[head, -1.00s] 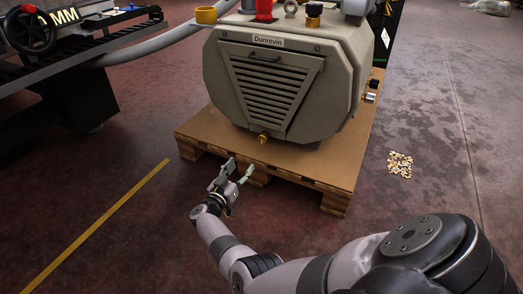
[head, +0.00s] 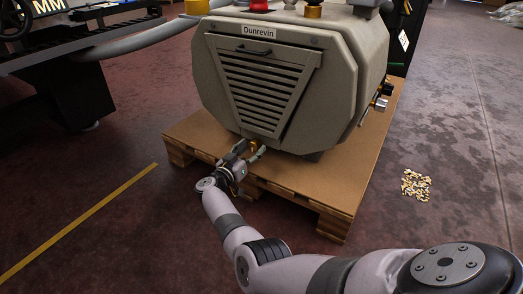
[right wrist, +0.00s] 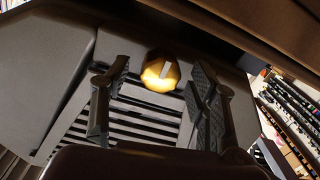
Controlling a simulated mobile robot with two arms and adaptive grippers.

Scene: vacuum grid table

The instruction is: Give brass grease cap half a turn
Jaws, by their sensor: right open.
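The brass grease cap (head: 253,145) is low on the front of the beige Dunrevin machine (head: 222,100), below its slatted grille. In the right wrist view the cap (right wrist: 160,74) is round and golden, with a pale bar-shaped mark on its face. My right gripper (head: 252,151) is open at the cap, above the pallet's front edge. In the right wrist view its two fingers (right wrist: 155,82) stand on either side of the cap, with gaps visible on both sides. Fingers partly hide the cap in the head view. My left gripper is not in view.
The machine stands on a wooden pallet (head: 318,186). Metal fittings (head: 381,97) stick out on its right side. A scatter of small pale bits (head: 416,186) lies on the floor at right. A dark bench frame (head: 80,85) stands at left. The floor in front is clear.

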